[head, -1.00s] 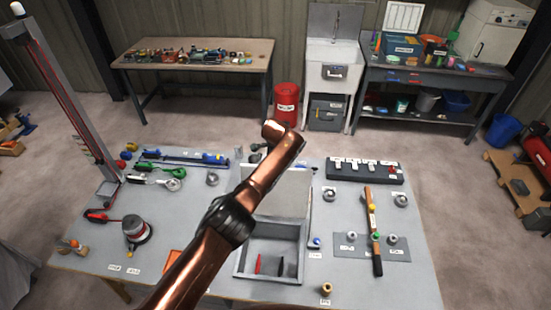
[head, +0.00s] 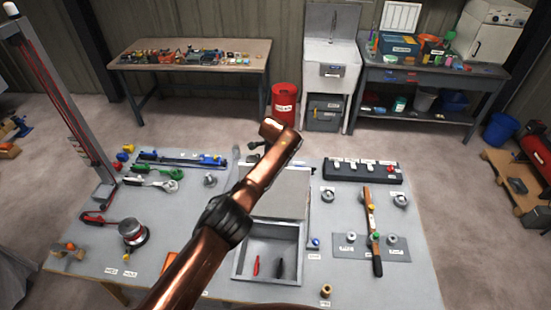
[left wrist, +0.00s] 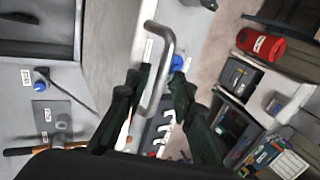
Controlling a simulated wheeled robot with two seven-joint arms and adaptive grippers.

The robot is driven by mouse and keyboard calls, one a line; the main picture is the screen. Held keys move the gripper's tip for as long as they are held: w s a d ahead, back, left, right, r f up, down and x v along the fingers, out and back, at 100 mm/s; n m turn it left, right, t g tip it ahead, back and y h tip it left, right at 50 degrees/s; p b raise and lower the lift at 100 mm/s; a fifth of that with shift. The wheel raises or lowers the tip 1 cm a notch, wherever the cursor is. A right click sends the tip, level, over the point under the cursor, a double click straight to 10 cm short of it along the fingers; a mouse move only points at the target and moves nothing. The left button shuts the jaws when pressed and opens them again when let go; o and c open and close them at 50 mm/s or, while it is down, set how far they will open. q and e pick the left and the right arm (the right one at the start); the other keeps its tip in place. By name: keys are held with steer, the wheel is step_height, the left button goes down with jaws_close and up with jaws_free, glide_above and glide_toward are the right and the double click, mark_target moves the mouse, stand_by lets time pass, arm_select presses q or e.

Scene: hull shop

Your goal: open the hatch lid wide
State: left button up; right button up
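The hatch box (head: 238,262) stands at the front middle of the table, with its inside showing. Its pale grey lid (head: 285,195) is raised at the box's back edge; its exact angle is hard to tell. In the left wrist view the lid (left wrist: 108,45) carries a bent metal handle (left wrist: 168,48). My left gripper (left wrist: 158,80) has its dark fingers apart on either side of the handle bar, with gaps showing. In the head view my copper-coloured left arm crosses before the box and hides most of this gripper. My right gripper is in neither view.
A red and a black object (head: 279,268) lie inside the box. A switch block (head: 362,172) and a panel with a long-handled lever (head: 368,215) are to the right. A tall post (head: 62,90) and a round device (head: 132,232) are to the left.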

arm_select(q)
steer(key=shift+d, duration=0.1)
steer(key=shift+s+d+r, duration=0.1)
steer(key=shift+s+r, duration=0.15)
steer(key=shift+r, duration=0.05)
steer(key=v, duration=1.1)
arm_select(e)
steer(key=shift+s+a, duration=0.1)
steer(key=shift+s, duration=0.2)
arm_select(q)
steer(key=shift+r, duration=0.15)
steer(key=shift+a, duration=0.2)
